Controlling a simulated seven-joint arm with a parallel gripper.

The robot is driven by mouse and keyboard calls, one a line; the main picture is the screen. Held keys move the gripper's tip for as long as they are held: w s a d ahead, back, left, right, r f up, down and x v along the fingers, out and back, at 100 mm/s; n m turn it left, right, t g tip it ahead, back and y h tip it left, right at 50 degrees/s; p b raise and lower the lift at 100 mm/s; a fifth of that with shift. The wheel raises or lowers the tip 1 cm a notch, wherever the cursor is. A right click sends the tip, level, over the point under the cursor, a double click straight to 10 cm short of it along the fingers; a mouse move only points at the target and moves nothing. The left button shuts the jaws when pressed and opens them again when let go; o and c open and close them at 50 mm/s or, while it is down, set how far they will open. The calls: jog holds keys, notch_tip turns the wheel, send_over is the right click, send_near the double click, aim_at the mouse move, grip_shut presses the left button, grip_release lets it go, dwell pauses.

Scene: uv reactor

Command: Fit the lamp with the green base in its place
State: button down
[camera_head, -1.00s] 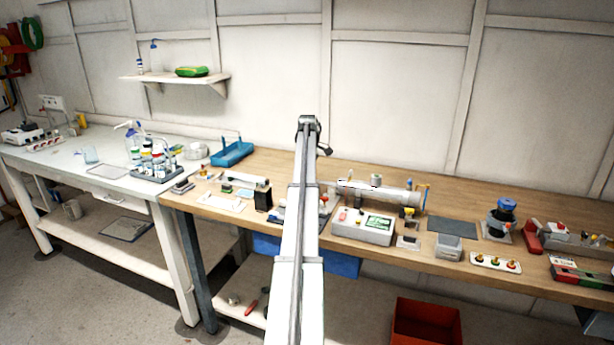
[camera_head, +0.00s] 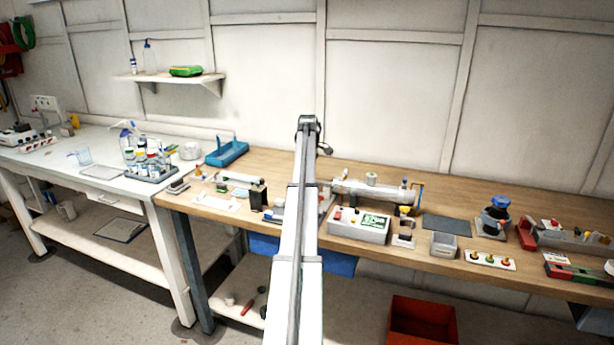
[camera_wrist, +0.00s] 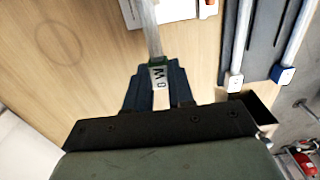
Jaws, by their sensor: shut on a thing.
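In the wrist view my gripper (camera_wrist: 158,82) is shut on a lamp with a green base. The lamp's pale tube (camera_wrist: 151,30) points away from the jaws to the upper edge, where its end is out of view. Its green collar (camera_wrist: 157,62) and a white marked label show between the dark jaws. Two other lamps lie to the right, one with a white base (camera_wrist: 236,83) and one with a blue base (camera_wrist: 284,74). In the head view my arm hides the gripper and the held lamp. A horizontal cylinder, seemingly the reactor (camera_head: 378,192), lies on the wooden bench.
A control box (camera_head: 358,226) stands in front of the cylinder. A yellow-topped part (camera_head: 404,212), a grey bin (camera_head: 444,244) and a dark mat (camera_head: 447,227) are to its right. A blue tray (camera_head: 227,153) stands at the bench's back left. Bare wood (camera_wrist: 65,65) shows left of the held lamp.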

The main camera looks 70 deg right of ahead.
jog(key=shift+s, duration=3.85)
jog(key=c, duration=0.9)
grip_release()
notch_tip(320, 180, up, 14)
jog(key=shift+w+f, duration=0.1)
